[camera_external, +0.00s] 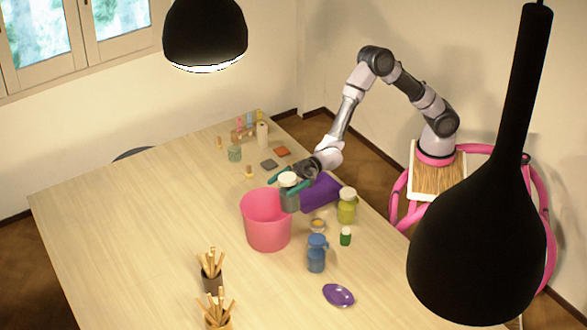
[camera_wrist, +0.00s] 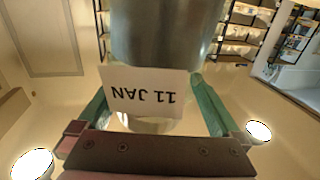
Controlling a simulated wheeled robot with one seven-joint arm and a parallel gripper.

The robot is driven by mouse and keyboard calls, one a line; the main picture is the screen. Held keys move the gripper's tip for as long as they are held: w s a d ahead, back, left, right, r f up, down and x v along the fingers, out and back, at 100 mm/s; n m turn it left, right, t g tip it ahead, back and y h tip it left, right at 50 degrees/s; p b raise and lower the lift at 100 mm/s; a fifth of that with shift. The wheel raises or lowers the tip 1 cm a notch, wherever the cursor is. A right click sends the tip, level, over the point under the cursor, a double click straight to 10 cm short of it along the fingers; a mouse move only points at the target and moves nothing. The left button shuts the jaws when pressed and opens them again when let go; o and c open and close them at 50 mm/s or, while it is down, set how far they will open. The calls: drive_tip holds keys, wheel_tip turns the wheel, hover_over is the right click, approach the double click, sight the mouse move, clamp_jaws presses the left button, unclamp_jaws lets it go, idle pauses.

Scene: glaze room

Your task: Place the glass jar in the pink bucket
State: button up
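A grey glass jar with a cream lid (camera_external: 289,196) is held between the green fingers of my gripper (camera_external: 287,184). In the wrist view the jar (camera_wrist: 165,35) fills the space between the fingers (camera_wrist: 150,92), and its white label reads "11 JAN" upside down. The pink bucket (camera_external: 266,230) stands on the table, its open mouth up. In the external view the jar overlaps the bucket's right rim and looks raised; its exact height and whether it touches the rim cannot be told.
A purple object (camera_external: 321,193) lies right of the jar. A yellow-green jar (camera_external: 347,207), a small green bottle (camera_external: 345,237), a blue jar (camera_external: 317,255) and a purple dish (camera_external: 338,295) stand right and front of the bucket. Brush pots (camera_external: 212,281) are in front. The table's left side is clear.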

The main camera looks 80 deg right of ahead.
drive_tip(key=shift+r, duration=0.2)
drive_tip(key=v, duration=1.2)
drive_tip(key=w+d+r+m+t+h, duration=0.1)
drive_tip(key=w+d+r+m+h, duration=0.15)
drive_tip(key=d, duration=0.45)
drive_tip(key=w+d+r+m+t+h, duration=0.1)
drive_tip(key=w+d+r+h, duration=0.1)
drive_tip(key=d+h, duration=0.35)
drive_tip(key=s+d+r+m+h, duration=0.2)
drive_tip(key=d, duration=0.6)
drive_tip(key=s+d+r+m+h, duration=0.1)
drive_tip(key=s+d+r+m, duration=0.15)
drive_tip(key=d, duration=0.55)
drive_tip(key=s+d+r+m+g+h, duration=0.1)
drive_tip(key=s+d+m+g, duration=0.1)
drive_tip(key=s+d+m, duration=0.2)
drive_tip(key=s+d+r+m+g+h, duration=0.1)
drive_tip(key=s+d+m+g, duration=0.1)
drive_tip(key=s+d, duration=0.8)
drive_tip(key=s+m, duration=0.1)
drive_tip(key=s, duration=0.7)
drive_tip(key=shift+s+d+m+g, duration=0.2)
drive_tip(key=shift+d+m+g, duration=0.1)
drive_tip(key=shift+d+m, duration=0.1)
